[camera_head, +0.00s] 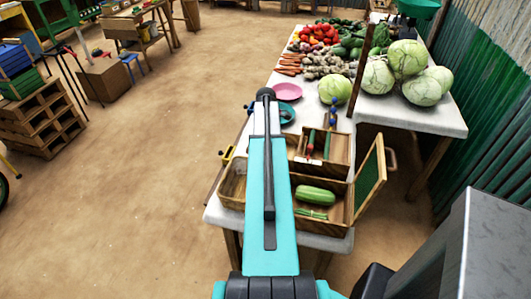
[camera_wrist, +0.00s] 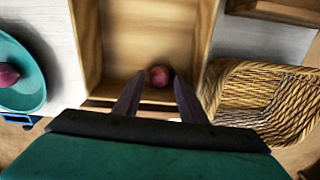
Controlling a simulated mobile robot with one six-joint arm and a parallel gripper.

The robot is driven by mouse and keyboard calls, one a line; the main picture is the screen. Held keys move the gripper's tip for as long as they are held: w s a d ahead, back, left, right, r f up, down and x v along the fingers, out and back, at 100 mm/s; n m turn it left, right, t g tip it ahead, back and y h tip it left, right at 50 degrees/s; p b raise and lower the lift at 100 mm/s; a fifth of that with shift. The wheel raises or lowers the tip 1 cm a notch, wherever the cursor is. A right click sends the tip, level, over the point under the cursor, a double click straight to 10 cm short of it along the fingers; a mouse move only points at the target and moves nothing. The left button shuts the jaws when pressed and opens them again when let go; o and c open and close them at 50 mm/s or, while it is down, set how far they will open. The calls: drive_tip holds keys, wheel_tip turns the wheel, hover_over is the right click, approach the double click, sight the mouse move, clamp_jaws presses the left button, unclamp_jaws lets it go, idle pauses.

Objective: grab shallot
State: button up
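A round purple-red shallot (camera_wrist: 160,76) lies in a wooden compartment (camera_wrist: 140,30) in the wrist view, close to its near wall. My gripper (camera_wrist: 157,92) is open, with one dark finger on each side just short of the shallot. I cannot tell whether either finger touches it. A second purple-red bulb (camera_wrist: 7,75) sits in a teal dish (camera_wrist: 38,95) at the left of the wrist view. In the head view my teal arm covers the gripper and the first shallot.
A wicker basket (camera_wrist: 245,95) stands right of the compartment. In the head view, a wooden box holds a green squash (camera_head: 315,195), with a small chalkboard (camera_head: 370,184) beside it. A pink plate (camera_head: 288,91), cabbages (camera_head: 408,58) and piled vegetables stand farther back on the table.

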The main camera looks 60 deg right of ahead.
drive_tip(key=shift+f, duration=1)
drive_tip(key=c, duration=0.8)
drive_tip(key=shift+c, duration=0.2)
drive_tip(key=shift+d+r, duration=0.1)
drive_tip(key=shift+r, duration=0.05)
drive_tip(key=shift+r, duration=0.1)
drive_tip(key=shift+d+r+b, duration=0.1)
drive_tip(key=shift+r+b, duration=0.4)
drive_tip(key=shift+r, duration=0.25)
wheel_tip(320, 180, up, 5)
drive_tip(key=shift+b, duration=0.75)
drive_tip(key=s+d+b, duration=0.1)
drive_tip(key=d+b, duration=0.3)
drive_tip(key=d, duration=1.5)
drive_tip(key=shift+s+d, duration=0.25)
drive_tip(key=shift+s, duration=0.1)
